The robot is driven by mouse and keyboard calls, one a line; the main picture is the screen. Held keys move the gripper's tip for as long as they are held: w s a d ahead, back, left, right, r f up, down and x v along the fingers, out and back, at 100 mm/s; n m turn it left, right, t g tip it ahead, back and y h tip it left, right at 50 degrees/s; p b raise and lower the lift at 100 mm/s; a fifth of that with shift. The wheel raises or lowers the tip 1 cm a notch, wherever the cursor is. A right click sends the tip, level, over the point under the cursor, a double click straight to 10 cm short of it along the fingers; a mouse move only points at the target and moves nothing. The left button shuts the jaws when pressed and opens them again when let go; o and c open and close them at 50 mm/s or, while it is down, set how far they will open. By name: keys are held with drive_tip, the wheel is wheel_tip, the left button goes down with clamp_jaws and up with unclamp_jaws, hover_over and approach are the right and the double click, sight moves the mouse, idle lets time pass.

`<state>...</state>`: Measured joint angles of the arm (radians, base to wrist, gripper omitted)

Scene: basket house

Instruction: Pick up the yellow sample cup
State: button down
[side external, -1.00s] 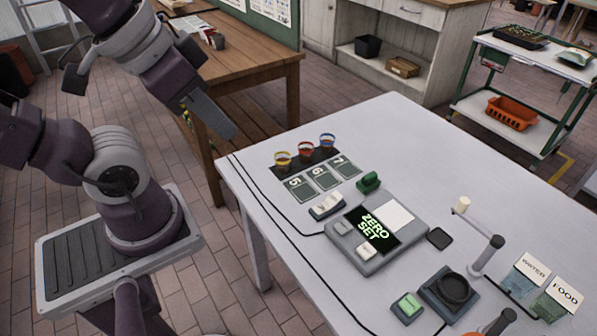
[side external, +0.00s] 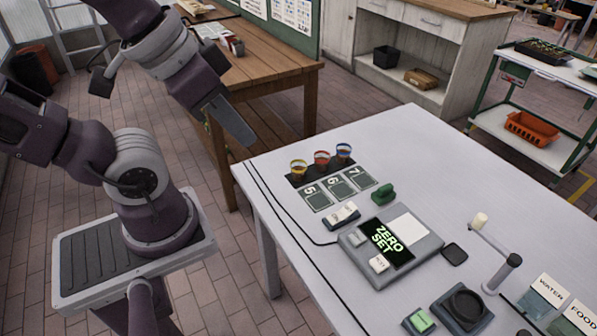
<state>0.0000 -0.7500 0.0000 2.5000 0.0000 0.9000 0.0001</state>
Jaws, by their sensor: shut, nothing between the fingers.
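The yellow sample cup (side external: 298,169) is a small cup with a yellow rim and brownish contents. It stands upright at the left end of a row of cups on a dark strip on the white table (side external: 400,130). A red-rimmed cup (side external: 321,160) and a blue-rimmed cup (side external: 343,153) stand to its right. My gripper (side external: 240,130) is shut and empty. In the picture it is up and left of the yellow cup, apart from it, near the table's far left corner. Its far finger is hidden.
Numbered tiles (side external: 334,188) lie in front of the cups. A green block (side external: 383,194), a grey device reading "ZERO SET" (side external: 388,243) and a post with an arm (side external: 502,270) stand nearer. A wooden bench (side external: 265,60) is behind. The table's far side is clear.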

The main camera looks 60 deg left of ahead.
drive_tip(key=c, duration=0.8)
unclamp_jaws()
drive_tip(key=shift+o, duration=0.2)
drive_tip(key=n+g, duration=0.6)
drive_tip(key=n, duration=0.2)
hover_over(298, 168)
drive_tip(key=s+d, duration=0.1)
drive_tip(key=f, duration=2.5)
drive_tip(key=shift+s+d, duration=0.15)
drive_tip(key=shift+d, duration=0.05)
drive_tip(key=f, duration=0.7)
drive_tip(key=shift+w+d, duration=0.1)
drive_tip(key=shift+w, duration=0.15)
